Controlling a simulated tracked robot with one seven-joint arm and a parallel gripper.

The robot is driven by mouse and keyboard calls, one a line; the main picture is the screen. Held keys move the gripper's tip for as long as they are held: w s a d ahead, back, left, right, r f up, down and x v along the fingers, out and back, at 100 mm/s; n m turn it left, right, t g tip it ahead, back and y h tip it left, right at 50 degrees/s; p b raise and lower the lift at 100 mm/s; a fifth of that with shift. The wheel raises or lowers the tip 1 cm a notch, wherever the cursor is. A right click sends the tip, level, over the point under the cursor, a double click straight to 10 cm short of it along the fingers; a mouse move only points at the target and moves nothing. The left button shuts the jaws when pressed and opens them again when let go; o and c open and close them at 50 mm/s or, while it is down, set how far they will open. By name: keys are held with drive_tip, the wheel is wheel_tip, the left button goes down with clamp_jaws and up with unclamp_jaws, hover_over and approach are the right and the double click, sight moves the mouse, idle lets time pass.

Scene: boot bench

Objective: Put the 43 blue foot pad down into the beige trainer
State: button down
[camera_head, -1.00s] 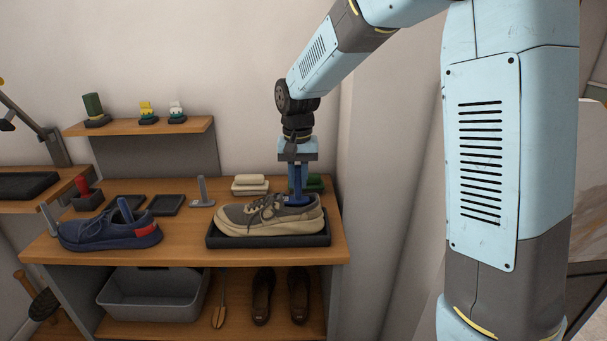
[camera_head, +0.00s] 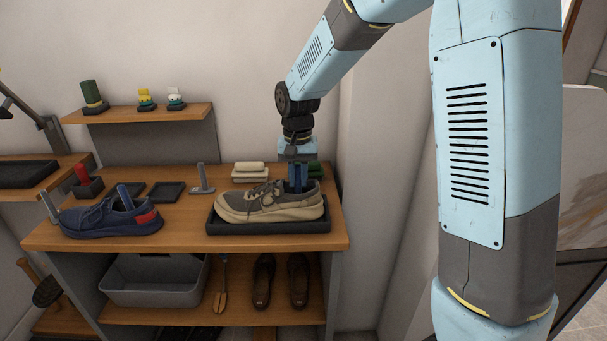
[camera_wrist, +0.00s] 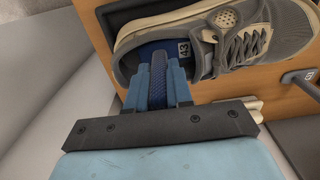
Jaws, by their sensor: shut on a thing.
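The beige trainer (camera_head: 268,208) stands upright in a black tray (camera_head: 225,226) on the bench, toe left and heel right. My gripper (camera_head: 297,178) points straight down at the trainer's heel opening. It is shut on the upright handle of the blue foot pad (camera_wrist: 158,82). In the wrist view, the trainer (camera_wrist: 275,32) opens around the pad, and a "43" label shows on the pad inside. The pad's lower part is inside the opening, hidden in the head view by the collar. I cannot tell whether it touches the insole.
A navy trainer (camera_head: 100,222) with a red heel stands left, a blue handle rising from it. A grey handle (camera_head: 202,180) stands between the trainers. Pale blocks (camera_head: 249,172) lie behind the beige trainer. A grey bin (camera_head: 155,283) and brown shoes (camera_head: 264,280) are on the lower shelf.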

drive_tip(key=c, duration=0.9)
unclamp_jaws()
drive_tip(key=shift+c, duration=0.2)
drive_tip(key=shift+r, duration=4.5)
